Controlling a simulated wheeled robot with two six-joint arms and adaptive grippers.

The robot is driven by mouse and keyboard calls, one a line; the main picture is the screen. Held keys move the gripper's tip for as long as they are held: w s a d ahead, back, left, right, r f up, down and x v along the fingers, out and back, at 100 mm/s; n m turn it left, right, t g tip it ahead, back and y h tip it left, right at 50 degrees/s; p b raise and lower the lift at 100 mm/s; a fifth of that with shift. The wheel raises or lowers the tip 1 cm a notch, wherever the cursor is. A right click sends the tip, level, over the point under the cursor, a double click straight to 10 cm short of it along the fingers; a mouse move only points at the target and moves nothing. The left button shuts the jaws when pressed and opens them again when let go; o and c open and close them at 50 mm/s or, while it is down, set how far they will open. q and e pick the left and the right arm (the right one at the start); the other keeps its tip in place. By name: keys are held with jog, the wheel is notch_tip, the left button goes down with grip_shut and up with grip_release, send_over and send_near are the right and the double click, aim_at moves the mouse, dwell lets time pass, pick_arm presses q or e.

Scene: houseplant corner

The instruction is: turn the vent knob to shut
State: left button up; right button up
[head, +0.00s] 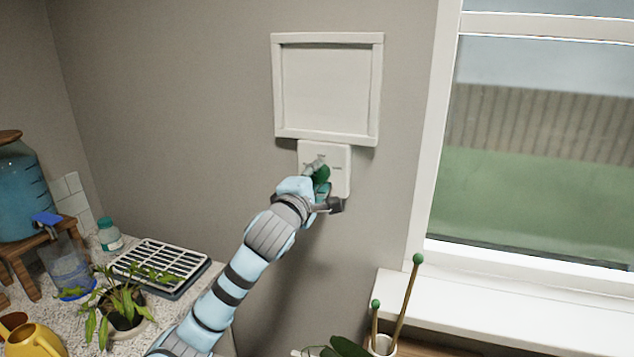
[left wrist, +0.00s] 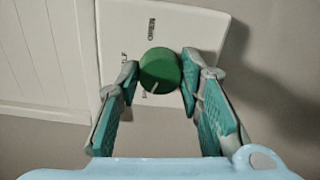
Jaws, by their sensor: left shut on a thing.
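The green round vent knob (left wrist: 160,70) sits on a white plate (left wrist: 170,28) with small printed labels, too blurred to read in full. In the head view the knob (head: 321,174) shows partly behind my left gripper (head: 323,186), on the plate (head: 340,158) below a white framed vent panel (head: 326,90). My left gripper (left wrist: 160,82) has its two teal-padded fingers on either side of the knob and is shut on it. A pale mark shows on the knob's lower edge in the left wrist view. My right gripper is in neither view.
A window with a white sill (head: 500,305) is at the right. Below it stands a pot with green-tipped stakes (head: 400,305). At the lower left a counter holds a slatted tray (head: 160,262), a potted plant (head: 122,310), a yellow watering can (head: 38,342) and a blue water jar (head: 20,195).

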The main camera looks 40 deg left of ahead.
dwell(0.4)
pick_arm(q)
jog(key=o, duration=1.1)
jog(key=shift+o, duration=0.2)
jog(key=shift+s, duration=0.1)
jog(key=v, duration=0.7)
jog(key=shift+s, duration=0.1)
